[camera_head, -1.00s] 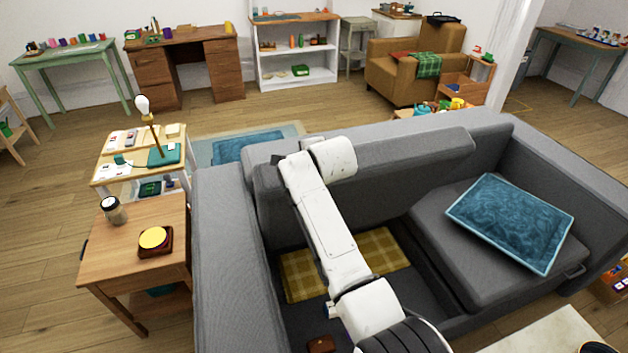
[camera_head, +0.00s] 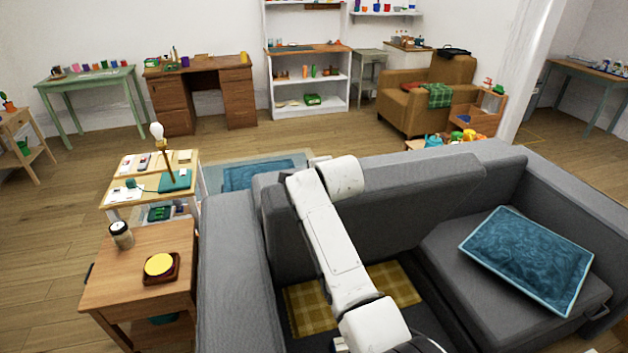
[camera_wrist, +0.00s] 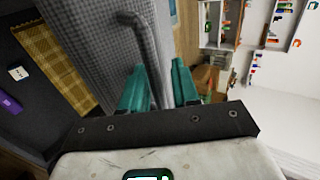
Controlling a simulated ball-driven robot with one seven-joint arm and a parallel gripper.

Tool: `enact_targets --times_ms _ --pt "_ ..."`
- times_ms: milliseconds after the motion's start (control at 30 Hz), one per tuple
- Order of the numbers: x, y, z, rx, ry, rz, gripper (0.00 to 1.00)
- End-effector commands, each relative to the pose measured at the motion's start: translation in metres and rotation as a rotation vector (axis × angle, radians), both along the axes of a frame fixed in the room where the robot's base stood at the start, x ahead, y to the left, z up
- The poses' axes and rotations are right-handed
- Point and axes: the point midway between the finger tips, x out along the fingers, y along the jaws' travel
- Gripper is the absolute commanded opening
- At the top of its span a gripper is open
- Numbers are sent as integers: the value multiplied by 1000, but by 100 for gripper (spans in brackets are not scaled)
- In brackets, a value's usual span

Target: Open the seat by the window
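The grey sofa's left seat panel (camera_head: 430,205) is raised and leans back near the backrest. Beneath it the dark storage space is uncovered, with a yellow plaid cloth (camera_head: 308,308) inside, also seen in the wrist view (camera_wrist: 45,45). The right seat (camera_head: 455,262) is down, with a blue cushion (camera_head: 527,258) on it. My gripper (camera_wrist: 160,85) has its teal fingers apart, with the panel's grey bar handle (camera_wrist: 150,50) running between them, close to the left finger. In the head view my white arm reaches over the space and my fingers are hidden behind the panel.
A wooden side table (camera_head: 150,272) with a jar and a yellow-topped item stands left of the sofa armrest (camera_head: 235,285). Behind are a lamp table (camera_head: 150,190), a desk (camera_head: 200,95), shelves (camera_head: 310,95) and a tan armchair (camera_head: 400,108).

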Motion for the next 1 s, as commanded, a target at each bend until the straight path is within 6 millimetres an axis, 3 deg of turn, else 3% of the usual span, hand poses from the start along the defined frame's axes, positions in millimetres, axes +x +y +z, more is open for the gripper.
enact_targets --times_ms 267,467,1000 --pt "-2 -1 -5 -2 10 -1 33" --pt "-10 -3 2 -1 7 0 33" --pt "-64 -20 44 1 0 1 33"
